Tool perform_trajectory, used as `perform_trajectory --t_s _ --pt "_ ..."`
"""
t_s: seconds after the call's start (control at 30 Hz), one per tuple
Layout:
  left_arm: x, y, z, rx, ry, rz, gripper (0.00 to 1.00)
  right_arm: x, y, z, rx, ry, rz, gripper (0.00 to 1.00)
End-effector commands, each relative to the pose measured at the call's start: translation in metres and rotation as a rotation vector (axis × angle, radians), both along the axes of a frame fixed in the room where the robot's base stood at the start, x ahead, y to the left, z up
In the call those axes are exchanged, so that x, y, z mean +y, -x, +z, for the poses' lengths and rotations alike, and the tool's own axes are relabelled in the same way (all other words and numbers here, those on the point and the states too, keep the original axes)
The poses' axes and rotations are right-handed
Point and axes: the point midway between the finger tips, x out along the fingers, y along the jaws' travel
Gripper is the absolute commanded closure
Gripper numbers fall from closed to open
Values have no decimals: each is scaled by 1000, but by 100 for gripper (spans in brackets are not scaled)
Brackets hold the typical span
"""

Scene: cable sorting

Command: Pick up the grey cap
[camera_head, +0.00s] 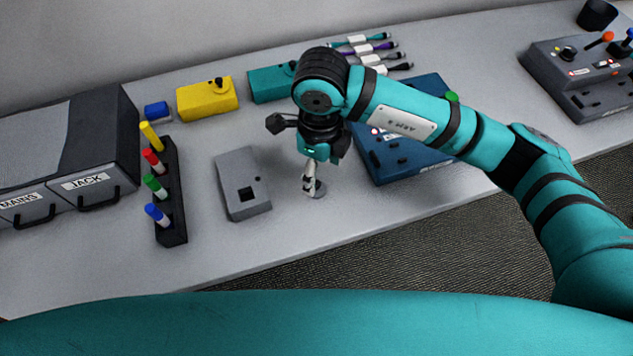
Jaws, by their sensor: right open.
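The grey cap (319,192) is a small, round, dark grey piece. It lies on the table just right of a grey box with a square hole. My right gripper (312,185) points down right at the cap, with its fingertips at or just above it. The fingers are open and partly cover the cap. I cannot tell whether they touch it. My left gripper is not in view.
The grey box (236,200) stands close left of the gripper, and a blue panel (425,160) lies right, partly under my arm. A rack (170,190) of coloured markers, a drawer unit (70,135) and a yellow box (205,100) stand farther left. The table's front edge is near.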

Motion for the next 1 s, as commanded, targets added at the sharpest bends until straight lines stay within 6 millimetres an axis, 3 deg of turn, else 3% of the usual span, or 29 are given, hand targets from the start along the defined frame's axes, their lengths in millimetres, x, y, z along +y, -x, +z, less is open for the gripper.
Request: perform_trajectory --t_s 0.23,0.5,0.77,1.0 --pt "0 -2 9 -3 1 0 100 2 -1 -17 5 1 -1 35" --pt "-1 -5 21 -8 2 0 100 6 -4 -55 2 0 0 35" --pt "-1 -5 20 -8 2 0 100 6 -5 -60 0 -2 2 35" --pt "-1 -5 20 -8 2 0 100 6 -5 -59 0 -1 1 63"
